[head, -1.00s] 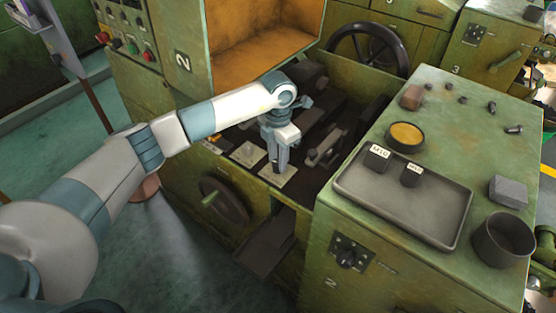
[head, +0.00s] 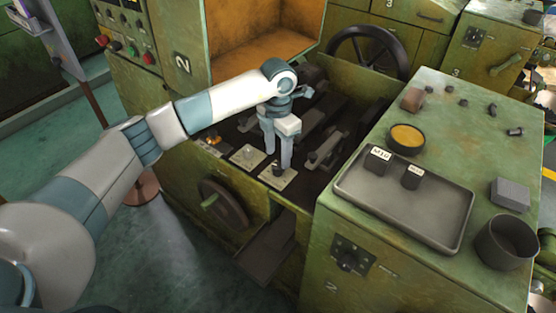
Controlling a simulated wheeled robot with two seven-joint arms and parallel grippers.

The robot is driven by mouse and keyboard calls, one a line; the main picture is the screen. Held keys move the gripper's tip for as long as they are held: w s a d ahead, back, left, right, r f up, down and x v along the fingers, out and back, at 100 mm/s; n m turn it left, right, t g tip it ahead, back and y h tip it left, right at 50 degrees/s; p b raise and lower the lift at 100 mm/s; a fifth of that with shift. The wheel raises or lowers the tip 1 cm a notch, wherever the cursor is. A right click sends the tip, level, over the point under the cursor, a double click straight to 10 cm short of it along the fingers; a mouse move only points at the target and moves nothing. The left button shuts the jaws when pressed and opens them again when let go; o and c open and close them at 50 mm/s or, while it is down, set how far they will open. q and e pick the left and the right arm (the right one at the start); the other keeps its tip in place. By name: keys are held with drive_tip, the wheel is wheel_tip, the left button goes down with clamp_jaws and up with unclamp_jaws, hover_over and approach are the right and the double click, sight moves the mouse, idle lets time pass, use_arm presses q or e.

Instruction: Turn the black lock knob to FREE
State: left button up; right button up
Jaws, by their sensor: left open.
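A small black knob (head: 277,169) stands on a pale plate (head: 283,180) in the machine bed, at the middle of the head view. I take it to be the lock knob; its markings are too small to read. My left gripper (head: 277,160) points down over this plate. Its two fingers are spread, one on each side of the knob as seen from here. I cannot tell whether either finger touches it. My right gripper is not in view.
A second pale plate (head: 247,156) lies just left. A dark lever (head: 326,150) stands to the right. The cabinet at right carries a grey tray (head: 400,218) with labelled black blocks, and a dark cup (head: 505,242). A handwheel (head: 222,205) is on the front.

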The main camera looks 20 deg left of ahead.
use_arm(q)
wheel_tip(320, 180, up, 5)
drive_tip(key=b, duration=0.1)
wheel_tip(320, 180, up, 7)
drive_tip(key=b, duration=0.2)
hover_over(278, 165)
drive_tip(key=shift+r, duration=0.9)
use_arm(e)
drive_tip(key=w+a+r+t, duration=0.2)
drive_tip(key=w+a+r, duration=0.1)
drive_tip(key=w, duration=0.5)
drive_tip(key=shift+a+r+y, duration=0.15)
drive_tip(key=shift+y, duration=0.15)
